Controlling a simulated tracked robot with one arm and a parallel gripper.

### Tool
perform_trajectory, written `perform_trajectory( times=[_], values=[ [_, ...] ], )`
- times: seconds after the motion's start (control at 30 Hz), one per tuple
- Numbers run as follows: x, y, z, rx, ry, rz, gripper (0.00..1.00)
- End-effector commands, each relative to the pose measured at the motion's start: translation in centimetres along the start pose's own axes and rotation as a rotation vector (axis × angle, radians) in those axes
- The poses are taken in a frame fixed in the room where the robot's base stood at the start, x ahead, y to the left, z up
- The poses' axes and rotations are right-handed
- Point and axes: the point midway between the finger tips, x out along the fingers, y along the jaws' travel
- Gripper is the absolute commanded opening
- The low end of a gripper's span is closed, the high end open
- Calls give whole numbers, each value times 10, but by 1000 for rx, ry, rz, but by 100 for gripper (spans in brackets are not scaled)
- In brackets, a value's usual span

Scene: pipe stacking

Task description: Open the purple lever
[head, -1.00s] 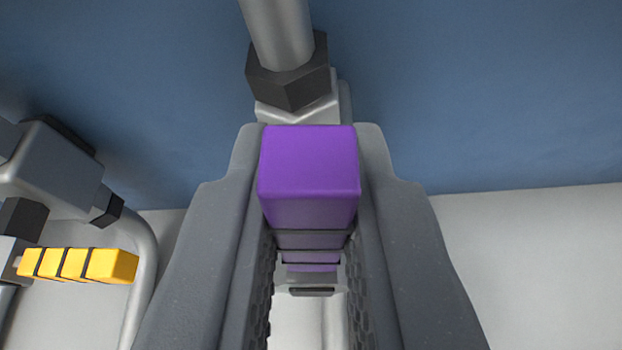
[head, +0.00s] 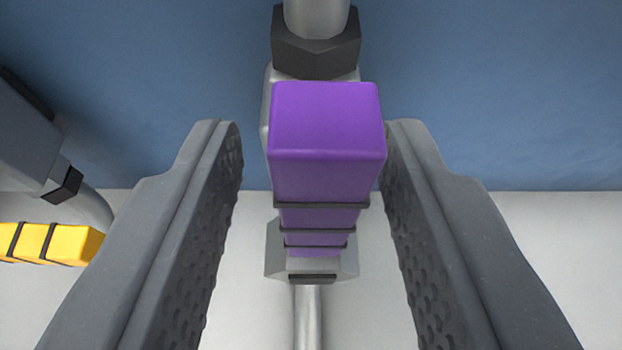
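The purple lever (head: 326,140) is in the middle of the head view, its squared end pointing toward the camera. Dark bands cross its handle, and its far end meets a grey valve body (head: 286,262) on a pipe. My gripper (head: 312,135) is open, with one finger on each side of the lever. A clear gap shows on the left side. On the right, the finger's tip is very close to the lever's edge, and I cannot tell whether they touch.
A yellow banded lever (head: 60,243) and its grey valve (head: 25,140) stand at the left. A grey pipe (head: 317,12) with a dark nut (head: 316,45) runs above the purple lever. A blue wall (head: 510,90) lies behind; the right side is clear.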

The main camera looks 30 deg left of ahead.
Motion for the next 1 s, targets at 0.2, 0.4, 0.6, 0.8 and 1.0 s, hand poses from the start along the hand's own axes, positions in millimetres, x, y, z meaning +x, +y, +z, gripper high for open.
perform_trajectory(
  times=[0.2, 0.4, 0.6, 0.8, 1.0],
  values=[
    [0, 0, -3, 3, 7, -1, 35],
    [-8, 0, -5, 3, 9, -1, 35],
    [-34, -1, -7, 4, 13, -3, 35],
    [-64, 0, -6, 5, 11, -2, 35],
    [-94, -1, -3, 4, 8, -1, 35]
  ],
)
